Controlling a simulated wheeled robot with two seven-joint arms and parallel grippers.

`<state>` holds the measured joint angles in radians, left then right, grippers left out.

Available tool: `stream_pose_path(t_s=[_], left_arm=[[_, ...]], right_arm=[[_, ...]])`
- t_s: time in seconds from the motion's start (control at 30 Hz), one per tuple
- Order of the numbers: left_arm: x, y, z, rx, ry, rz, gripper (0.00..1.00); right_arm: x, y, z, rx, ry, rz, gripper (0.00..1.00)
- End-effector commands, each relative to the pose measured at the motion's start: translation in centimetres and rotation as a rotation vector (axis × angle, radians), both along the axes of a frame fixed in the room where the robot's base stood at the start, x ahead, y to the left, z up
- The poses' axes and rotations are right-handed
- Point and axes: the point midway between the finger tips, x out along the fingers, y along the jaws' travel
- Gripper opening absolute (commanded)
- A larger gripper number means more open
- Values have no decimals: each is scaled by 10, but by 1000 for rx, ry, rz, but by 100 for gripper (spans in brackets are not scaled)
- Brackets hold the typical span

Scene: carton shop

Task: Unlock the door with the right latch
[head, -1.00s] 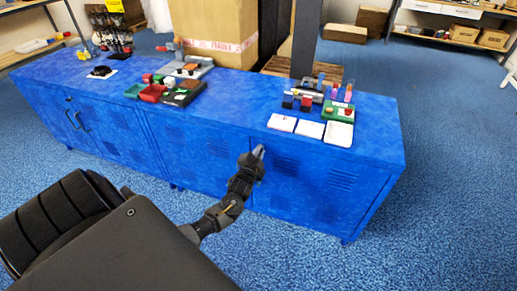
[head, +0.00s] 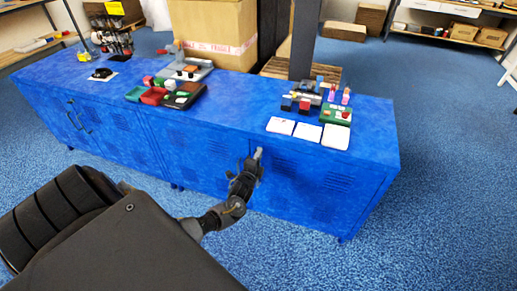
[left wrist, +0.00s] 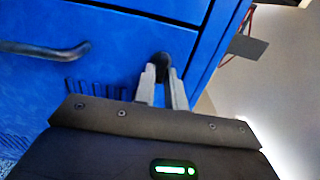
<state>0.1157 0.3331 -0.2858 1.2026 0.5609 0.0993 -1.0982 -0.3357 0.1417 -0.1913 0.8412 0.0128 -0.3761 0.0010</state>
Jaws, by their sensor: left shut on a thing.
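The blue cabinet (head: 215,155) stands in the middle of the head view, with louvred doors on its front. My left gripper (head: 257,153) is at the upper part of the right-hand door front. In the left wrist view, its fingers (left wrist: 163,88) are closed on a small dark latch (left wrist: 163,62) on the blue door (left wrist: 115,60). A dark bar handle (left wrist: 45,50) is left of the latch there, apart from the fingers. The fingers and hand hide the latch in the head view. My right gripper is in neither view.
The cabinet top holds white cards (head: 308,131), a green tray (head: 336,114), and red and dark bins (head: 153,96). Another pair of handles (head: 80,117) is on the left doors. A carton (head: 213,32) stands behind. Blue floor is free at right.

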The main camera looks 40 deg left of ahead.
Motion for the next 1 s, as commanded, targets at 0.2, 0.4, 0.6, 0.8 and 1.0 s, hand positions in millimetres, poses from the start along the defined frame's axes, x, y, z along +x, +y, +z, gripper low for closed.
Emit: stream_pose_path(t_s=[0.2,0.4,0.6,0.8,1.0], left_arm=[[0,0,-1,9,4,-1,0],[0,-1,-1,8,4,-1,0],[0,0,-1,7,4,-1,30],[0,0,0,8,3,-1,30],[-13,-5,-1,7,5,-2,30]], right_arm=[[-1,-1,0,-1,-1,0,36],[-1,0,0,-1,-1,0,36],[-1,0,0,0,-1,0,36],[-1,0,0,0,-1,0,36],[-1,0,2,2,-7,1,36]])
